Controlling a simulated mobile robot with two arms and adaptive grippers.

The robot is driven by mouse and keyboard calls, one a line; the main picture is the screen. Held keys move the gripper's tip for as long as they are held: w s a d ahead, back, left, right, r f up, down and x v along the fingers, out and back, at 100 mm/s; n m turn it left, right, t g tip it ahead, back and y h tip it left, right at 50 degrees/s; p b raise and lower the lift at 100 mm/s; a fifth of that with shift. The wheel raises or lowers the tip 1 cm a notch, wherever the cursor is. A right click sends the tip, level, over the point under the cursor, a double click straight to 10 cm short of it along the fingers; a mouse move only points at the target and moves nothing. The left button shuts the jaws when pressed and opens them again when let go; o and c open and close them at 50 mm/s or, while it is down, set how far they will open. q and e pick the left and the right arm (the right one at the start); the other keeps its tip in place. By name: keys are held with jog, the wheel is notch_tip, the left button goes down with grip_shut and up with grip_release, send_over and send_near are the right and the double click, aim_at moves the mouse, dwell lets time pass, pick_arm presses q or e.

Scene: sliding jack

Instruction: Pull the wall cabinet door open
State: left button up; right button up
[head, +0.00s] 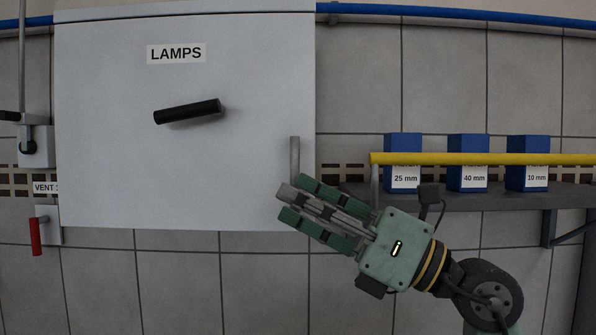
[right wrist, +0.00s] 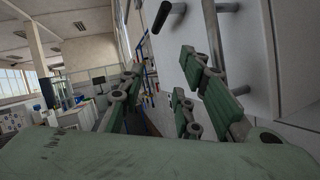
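The wall cabinet door (head: 110,150) is pale grey, labelled LAMPS, and looks shut. A black, slightly tilted handle (head: 188,111) sits at its middle and also shows in the right wrist view (right wrist: 168,15). A grey upright bar handle (head: 294,155) stands near the door's right edge; its lower part is hidden behind my right gripper. My right gripper (head: 284,203) has its fingers spread apart, pointing left across the door's lower right corner. In the right wrist view the bar (right wrist: 212,30) shows beside the right-hand fingers. I cannot tell whether they touch it. My left gripper is not in view.
A yellow rail (head: 480,159) runs before a shelf (head: 500,197) with blue boxes (head: 468,150) on the right. A red lever (head: 37,236) and a grey switch box (head: 37,150) are on the left. The tiled wall below the door is clear.

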aim_at(298, 171)
jog(key=w+d+r+t+h, duration=0.4)
jog(key=h, duration=0.4)
jog(key=shift+m, duration=0.4)
jog(key=p+x, duration=0.2)
jog(key=x, duration=0.1)
jog(key=p+x, duration=0.2)
jog(key=x, duration=0.2)
jog(key=shift+s+a+f, duration=0.1)
jog(key=shift+a+f, duration=0.05)
jog(key=shift+f, duration=0.1)
jog(key=shift+f, duration=0.1)
grip_shut()
